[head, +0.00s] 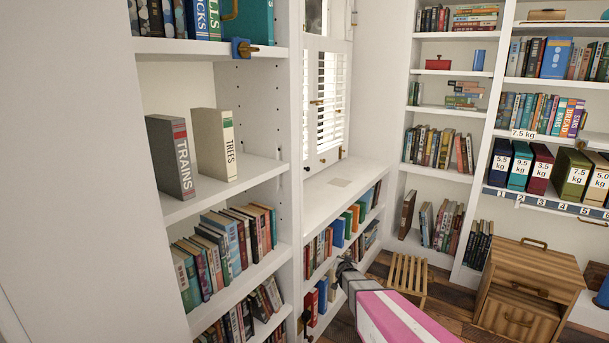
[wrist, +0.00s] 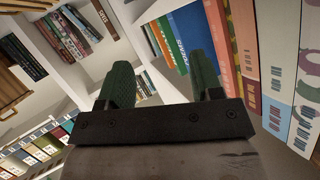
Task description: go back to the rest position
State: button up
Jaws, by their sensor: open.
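My gripper (wrist: 162,80) shows in the wrist view with its two green fingers apart. Nothing is held between them. Large book spines (wrist: 248,65) stand close by on the right of that view, and shelves with more books lie beyond the fingertips. In the head view my pink and grey arm reaches in from the bottom edge toward the low shelves under the window. I cannot make out the fingers there.
A white bookcase (head: 220,178) with TRAINS (head: 171,158) and TREES (head: 214,145) binders stands at left. A low bookshelf (head: 330,197) runs under the window. A slatted stool (head: 408,276) and wooden cabinet (head: 530,290) stand on the floor. Weight-labelled binders (head: 520,166) line the right shelves.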

jog(key=s+a+r+n+g+y, duration=0.2)
jog(key=s+r+g, duration=0.1)
jog(key=s, duration=0.4)
jog(key=s+a+r+n+g+y, duration=0.2)
jog(key=s, duration=0.4)
jog(key=s+d+r+g, duration=0.1)
jog(key=s+r+g, duration=0.1)
jog(key=s, duration=0.5)
jog(key=s+d+r+g+h, duration=0.1)
jog(key=s+d+r+g, duration=0.1)
jog(key=s, duration=0.5)
jog(key=s+d+r+g+h, duration=0.1)
jog(key=s+r+g, duration=0.1)
jog(key=s+g, duration=0.2)
jog(key=s, duration=0.3)
jog(key=shift+s+d+r+n+g, duration=0.15)
jog(key=shift+s+n+g, duration=0.05)
jog(key=shift+n+g, duration=0.1)
